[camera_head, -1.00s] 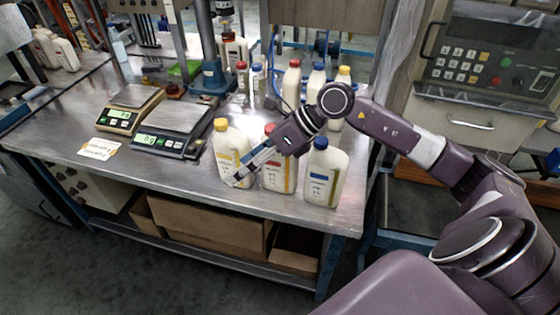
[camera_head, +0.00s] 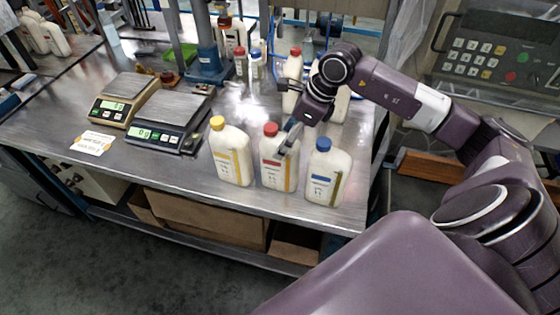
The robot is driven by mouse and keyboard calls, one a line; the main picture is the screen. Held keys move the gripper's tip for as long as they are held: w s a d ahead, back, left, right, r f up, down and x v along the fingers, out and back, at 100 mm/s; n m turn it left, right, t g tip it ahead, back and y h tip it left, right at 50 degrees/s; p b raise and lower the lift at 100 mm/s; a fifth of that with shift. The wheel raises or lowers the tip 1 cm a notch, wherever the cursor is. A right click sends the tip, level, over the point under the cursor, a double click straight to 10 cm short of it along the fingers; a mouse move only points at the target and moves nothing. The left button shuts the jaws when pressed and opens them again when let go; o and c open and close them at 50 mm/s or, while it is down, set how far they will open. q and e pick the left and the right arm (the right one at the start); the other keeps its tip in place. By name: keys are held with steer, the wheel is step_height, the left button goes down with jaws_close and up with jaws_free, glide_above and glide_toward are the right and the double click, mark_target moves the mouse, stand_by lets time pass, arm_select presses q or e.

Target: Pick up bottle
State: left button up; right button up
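Three cream bottles stand upright in a row at the table's front right: a yellow-capped bottle (camera_head: 230,155), a red-capped bottle (camera_head: 276,172) and a blue-capped bottle (camera_head: 325,178). My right gripper (camera_head: 286,142) comes in from behind, pointing down and toward me. Its fingertips overlap the upper right of the red-capped bottle, between that bottle and the blue-capped one. I cannot tell whether they touch it, or whether the fingers are open or shut. My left gripper is not in view.
More bottles stand behind, partly hidden by my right arm, including a red-capped one (camera_head: 291,76). Two scales, a tan one (camera_head: 107,110) and a dark one (camera_head: 160,133), sit to the left beside a label card (camera_head: 92,143).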

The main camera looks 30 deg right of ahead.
steer(key=p+x, duration=0.1)
steer(key=x, duration=0.3)
steer(key=shift+w+d, duration=0.15)
steer(key=c, duration=1.4)
jaws_close()
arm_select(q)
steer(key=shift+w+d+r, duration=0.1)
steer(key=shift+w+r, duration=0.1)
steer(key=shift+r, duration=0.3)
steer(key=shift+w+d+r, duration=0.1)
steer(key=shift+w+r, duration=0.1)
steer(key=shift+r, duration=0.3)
arm_select(e)
steer(key=shift+w+d+r, duration=0.1)
steer(key=shift+w+r, duration=0.1)
